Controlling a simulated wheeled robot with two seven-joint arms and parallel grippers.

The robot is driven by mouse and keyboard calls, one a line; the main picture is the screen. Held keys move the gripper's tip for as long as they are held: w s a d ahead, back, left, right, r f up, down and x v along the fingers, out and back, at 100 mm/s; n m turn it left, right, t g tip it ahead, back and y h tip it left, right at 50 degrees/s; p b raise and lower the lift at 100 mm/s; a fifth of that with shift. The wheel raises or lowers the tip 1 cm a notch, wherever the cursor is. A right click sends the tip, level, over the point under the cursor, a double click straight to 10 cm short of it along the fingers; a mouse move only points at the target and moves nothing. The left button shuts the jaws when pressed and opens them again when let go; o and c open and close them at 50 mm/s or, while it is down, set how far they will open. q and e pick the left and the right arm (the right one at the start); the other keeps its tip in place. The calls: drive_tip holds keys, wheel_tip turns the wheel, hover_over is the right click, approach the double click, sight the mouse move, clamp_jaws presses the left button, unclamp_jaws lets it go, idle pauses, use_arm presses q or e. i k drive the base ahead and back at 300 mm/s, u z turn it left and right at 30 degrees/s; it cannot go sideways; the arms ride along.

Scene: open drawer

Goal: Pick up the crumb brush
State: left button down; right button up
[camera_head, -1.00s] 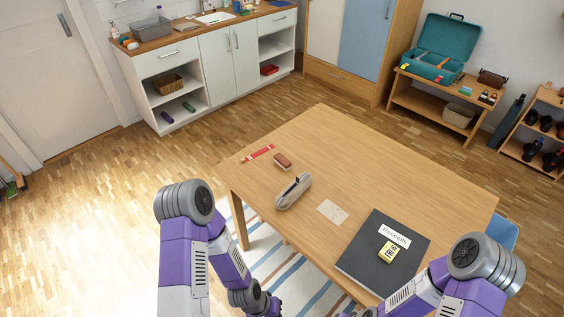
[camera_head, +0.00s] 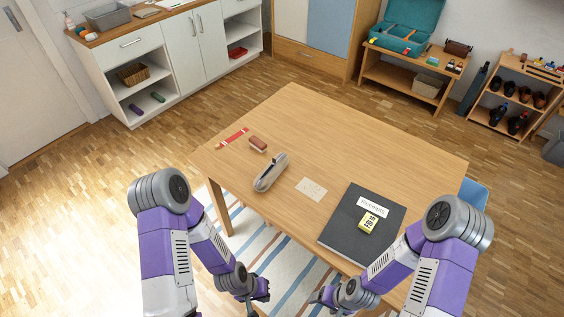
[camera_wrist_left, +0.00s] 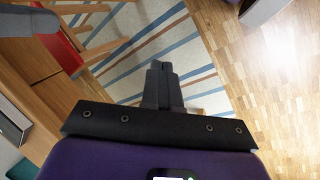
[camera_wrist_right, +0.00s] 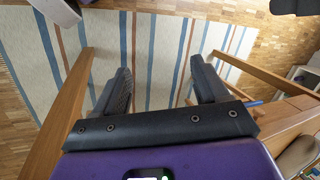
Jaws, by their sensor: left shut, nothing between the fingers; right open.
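The crumb brush appears to be the small reddish-brown block with a pale lower edge (camera_head: 258,144), lying on the wooden table (camera_head: 330,125) near its left edge. My left gripper (camera_head: 261,296) is low in the head view, in front of the table's near edge and well apart from the brush. The left wrist view shows its fingers shut together and empty (camera_wrist_left: 163,72), over the striped rug. My right gripper (camera_head: 319,298) is also low by the near edge. The right wrist view shows its fingers wide apart and empty (camera_wrist_right: 162,80). Neither wrist view shows the brush.
A red strip (camera_head: 232,138) lies left of the brush, and a grey case (camera_head: 270,172) lies just nearer. The far table half is bare.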

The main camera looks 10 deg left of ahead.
sight(256, 143)
drive_tip(key=u, duration=2.2)
drive_tip(key=i, duration=1.65)
drive_tip(key=z, duration=2.25)
